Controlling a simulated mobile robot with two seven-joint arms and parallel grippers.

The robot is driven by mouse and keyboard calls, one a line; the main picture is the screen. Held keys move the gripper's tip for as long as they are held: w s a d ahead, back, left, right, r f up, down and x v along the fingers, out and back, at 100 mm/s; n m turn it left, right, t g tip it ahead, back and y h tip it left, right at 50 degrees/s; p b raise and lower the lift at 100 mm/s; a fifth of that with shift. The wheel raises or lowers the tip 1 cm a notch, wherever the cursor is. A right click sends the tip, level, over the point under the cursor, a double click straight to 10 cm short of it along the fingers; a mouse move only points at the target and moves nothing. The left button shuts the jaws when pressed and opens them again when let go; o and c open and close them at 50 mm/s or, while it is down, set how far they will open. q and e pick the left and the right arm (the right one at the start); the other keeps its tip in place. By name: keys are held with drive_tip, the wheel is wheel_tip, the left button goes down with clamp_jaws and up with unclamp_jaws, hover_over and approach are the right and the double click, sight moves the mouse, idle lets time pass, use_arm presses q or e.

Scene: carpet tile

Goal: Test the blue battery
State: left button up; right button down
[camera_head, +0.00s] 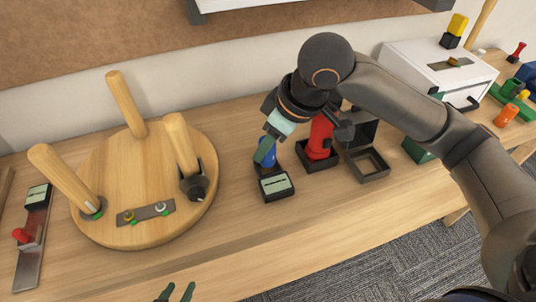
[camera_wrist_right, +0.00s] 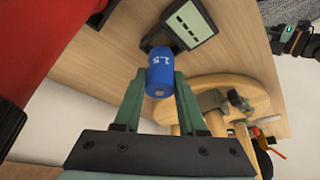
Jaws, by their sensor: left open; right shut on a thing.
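The blue battery (camera_head: 265,153) is between the fingers of my right gripper (camera_head: 266,146), which is shut on it. In the right wrist view the blue battery (camera_wrist_right: 161,72) shows "1.5" on its side, between the green fingers of my right gripper (camera_wrist_right: 160,98). A dark tester with a pale display (camera_head: 275,187) is just below the battery; it also shows in the wrist view (camera_wrist_right: 188,24), where the battery's far end overlaps its edge. I cannot tell whether they touch. My left gripper (camera_head: 176,293) is open and empty at the bottom edge, only its fingertips showing.
A red battery (camera_head: 320,136) stands in a black holder right of the tester. An open black box (camera_head: 367,164) is beside it. A round wooden stand with pegs (camera_head: 140,160) fills the left. A white box (camera_head: 437,72) is at back right. The table front is clear.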

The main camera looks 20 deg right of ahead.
sight(268, 157)
wheel_tip(268, 157, down, 3)
drive_tip(key=shift+r+b, duration=0.1)
drive_tip(key=shift+b, duration=0.25)
drive_tip(key=shift+s+f, duration=0.15)
drive_tip(key=shift+f, duration=0.2)
